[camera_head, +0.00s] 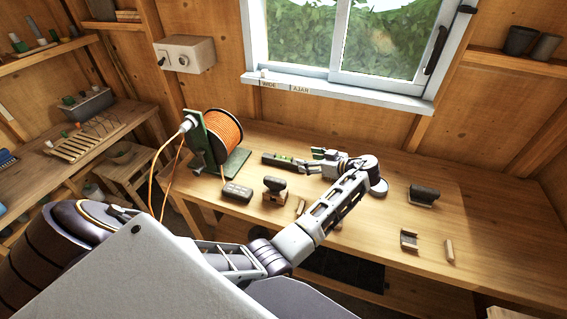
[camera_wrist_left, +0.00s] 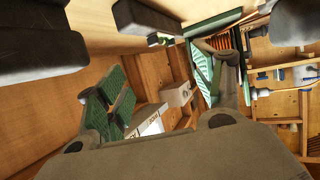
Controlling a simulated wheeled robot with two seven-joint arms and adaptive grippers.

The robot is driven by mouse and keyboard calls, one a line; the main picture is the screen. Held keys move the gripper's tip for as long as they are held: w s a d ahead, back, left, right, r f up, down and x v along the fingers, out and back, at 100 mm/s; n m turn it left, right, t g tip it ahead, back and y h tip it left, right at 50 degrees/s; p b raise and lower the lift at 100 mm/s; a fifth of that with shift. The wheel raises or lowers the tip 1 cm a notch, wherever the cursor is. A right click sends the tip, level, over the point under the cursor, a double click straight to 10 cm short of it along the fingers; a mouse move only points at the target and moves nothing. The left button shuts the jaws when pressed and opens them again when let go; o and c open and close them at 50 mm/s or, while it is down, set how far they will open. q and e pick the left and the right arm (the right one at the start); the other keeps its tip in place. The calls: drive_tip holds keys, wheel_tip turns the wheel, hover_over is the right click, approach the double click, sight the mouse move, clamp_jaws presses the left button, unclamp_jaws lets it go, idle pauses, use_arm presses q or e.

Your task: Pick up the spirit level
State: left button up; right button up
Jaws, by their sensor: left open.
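The spirit level (camera_head: 279,160) looks like a dark bar with green spots, lying on the workbench right of the cable reel in the head view. My left gripper (camera_head: 312,160) is at its right end, pointing left, with its jaws open. I cannot tell whether the fingers touch the bar. In the left wrist view the green finger pads (camera_wrist_left: 110,103) stand apart with nothing clearly between them. I cannot pick out the level surely in that view. My right gripper is not in view.
An orange cable reel (camera_head: 220,137) on a green stand is at the bench's left. A grey box (camera_head: 237,191) and a dark block on a wooden stand (camera_head: 275,197) lie in front. A dark block (camera_head: 423,194), a bracket (camera_head: 408,241) and a wooden piece (camera_head: 449,251) are right.

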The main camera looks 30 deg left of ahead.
use_arm(q)
drive_tip(key=p, duration=0.2)
approach(284, 156)
drive_tip(key=shift+w+x, duration=0.15)
drive_tip(key=shift+x, duration=1.1)
drive_tip(key=shift+w+x, duration=0.1)
drive_tip(key=shift+x, duration=1.15)
drive_tip(key=shift+a, duration=0.1)
drive_tip(key=shift+s+a+f+p, duration=0.1)
drive_tip(key=shift+a+f+p, duration=0.15)
drive_tip(key=shift+a, duration=0.35)
drive_tip(key=shift+a+f+p, duration=0.2)
drive_tip(key=shift+a+f, duration=0.1)
drive_tip(key=shift+a, duration=0.3)
drive_tip(key=shift+x, duration=1.2)
drive_tip(key=shift+f, duration=0.1)
clamp_jaws()
drive_tip(key=shift+r+b, duration=0.45)
drive_tip(key=shift+r, duration=4.6)
